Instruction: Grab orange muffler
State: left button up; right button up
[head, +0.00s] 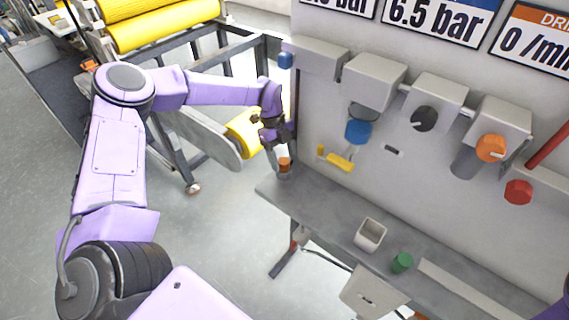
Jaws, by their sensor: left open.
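The orange muffler (285,164) is a small orange-brown cylinder at the left end of the grey bench, near the wall panel's edge. My left gripper (279,151) points down just above it, with its fingers open. At this size I cannot tell whether the fingers touch the muffler or stand partly around it. My right gripper is out of view.
A grey bench (330,208) runs along the wall panel, with a pale open cup (370,235) and a green cylinder (402,262) on it. A yellow lever (336,159), blue cup (358,131), orange knob (491,149) and red knob (518,192) are on the panel.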

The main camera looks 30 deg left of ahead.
pick_arm(q)
jog(key=shift+s+d+f, duration=0.1)
jog(key=shift+s+f, duration=0.05)
jog(key=shift+f, duration=0.25)
jog(key=shift+s, duration=0.15)
jog(key=shift+f, duration=0.1)
grip_shut()
